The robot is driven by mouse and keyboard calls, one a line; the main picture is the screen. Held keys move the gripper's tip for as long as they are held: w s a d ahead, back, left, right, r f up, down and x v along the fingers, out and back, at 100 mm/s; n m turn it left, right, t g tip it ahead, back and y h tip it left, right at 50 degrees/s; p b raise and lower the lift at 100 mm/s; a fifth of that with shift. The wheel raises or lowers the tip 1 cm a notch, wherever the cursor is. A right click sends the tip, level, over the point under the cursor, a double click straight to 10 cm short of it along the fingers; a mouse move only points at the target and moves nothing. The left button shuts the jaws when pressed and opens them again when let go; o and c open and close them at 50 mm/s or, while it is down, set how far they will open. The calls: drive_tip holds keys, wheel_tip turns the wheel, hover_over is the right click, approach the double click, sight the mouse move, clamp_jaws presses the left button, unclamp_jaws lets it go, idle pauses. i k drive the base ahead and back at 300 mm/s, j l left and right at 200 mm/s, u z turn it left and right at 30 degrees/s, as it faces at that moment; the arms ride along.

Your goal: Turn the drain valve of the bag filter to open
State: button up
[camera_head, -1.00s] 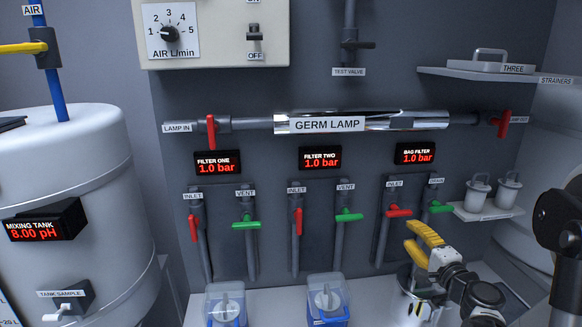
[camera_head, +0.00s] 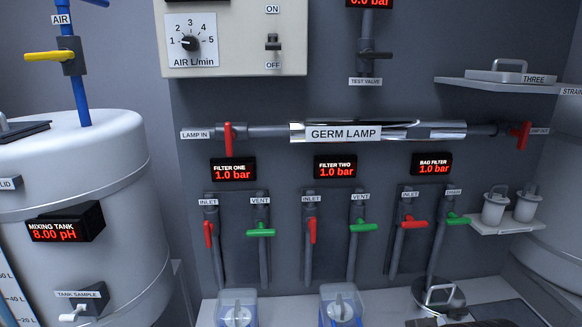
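The bag filter's drain valve has a green handle (camera_head: 457,219) on the right of the panel, under a small label that seems to read DRAIN (camera_head: 453,191). The handle lies about level, across its pipe, and nothing covers it. Left of it is the bag filter's inlet valve with a red handle (camera_head: 411,223), also about level. The bag filter display (camera_head: 432,164) above them reads 1.0 bar. A round metal lid with a loop handle (camera_head: 440,296) sits below, at the bottom edge. My gripper is not recognisable in this view.
Two small white-lidded strainers stand on a shelf (camera_head: 505,228) just right of the drain valve. The germ lamp pipe (camera_head: 378,132) runs across above. Filter one and filter two valves are to the left. Clear-walled filter housings (camera_head: 340,308) stand below them.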

sight(453, 220)
drive_tip(key=i+j+z, duration=0.1)
drive_tip(key=z, duration=0.3)
drive_tip(key=j+z, duration=0.1)
drive_tip(key=z, duration=0.35)
drive_tip(key=i+j+z, duration=0.1)
drive_tip(key=z, duration=0.3)
drive_tip(key=j+z, duration=0.25)
drive_tip(key=z, duration=0.15)
